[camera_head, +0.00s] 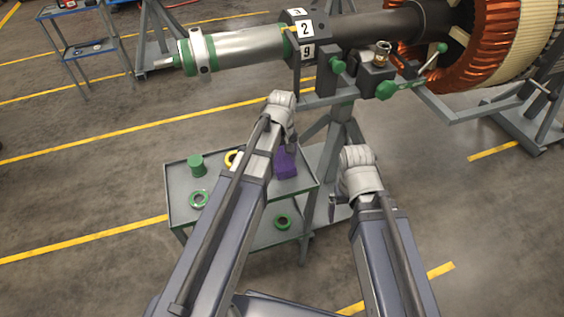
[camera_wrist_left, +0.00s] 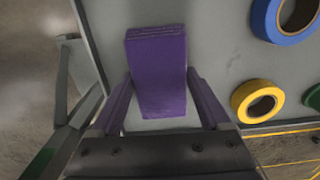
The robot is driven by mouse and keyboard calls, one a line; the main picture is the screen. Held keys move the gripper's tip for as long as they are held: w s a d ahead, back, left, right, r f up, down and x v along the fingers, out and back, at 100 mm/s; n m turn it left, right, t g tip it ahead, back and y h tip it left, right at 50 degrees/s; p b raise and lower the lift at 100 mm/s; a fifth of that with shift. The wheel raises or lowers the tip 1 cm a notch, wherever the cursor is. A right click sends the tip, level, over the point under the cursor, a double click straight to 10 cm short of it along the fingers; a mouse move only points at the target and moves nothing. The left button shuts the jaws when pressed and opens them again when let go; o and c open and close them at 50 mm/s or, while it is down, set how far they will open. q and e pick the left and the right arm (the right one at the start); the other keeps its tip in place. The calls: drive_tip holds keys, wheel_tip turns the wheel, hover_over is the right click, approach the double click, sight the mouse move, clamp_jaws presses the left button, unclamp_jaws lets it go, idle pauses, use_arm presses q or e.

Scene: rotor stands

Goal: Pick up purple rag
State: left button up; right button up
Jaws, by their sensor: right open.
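The purple rag (camera_head: 286,164) is a folded block at the right end of the cart's top, partly hidden by my left arm. In the left wrist view the rag (camera_wrist_left: 160,72) lies between the two fingers of my left gripper (camera_wrist_left: 160,82). The fingertips are close against its two sides; whether they press on it I cannot tell. In the head view my left gripper (camera_head: 290,148) is at the rag, pointing down. My right gripper (camera_head: 337,206) is open and empty, to the right of the cart.
The cart's top (camera_head: 181,200) also holds a green cylinder (camera_head: 196,166), a green ring (camera_head: 199,191) and a yellow ring (camera_wrist_left: 258,101). A blue ring (camera_wrist_left: 284,27) lies near the yellow one. Another green ring (camera_head: 283,215) is on the lower shelf. The large rotor (camera_head: 352,33) on its stand is behind.

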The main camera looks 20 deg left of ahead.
sight(282, 159)
use_arm(q)
drive_tip(key=c, duration=0.8)
drive_tip(key=shift+r, duration=0.1)
wheel_tip(282, 159, up, 10)
drive_tip(key=p, duration=1)
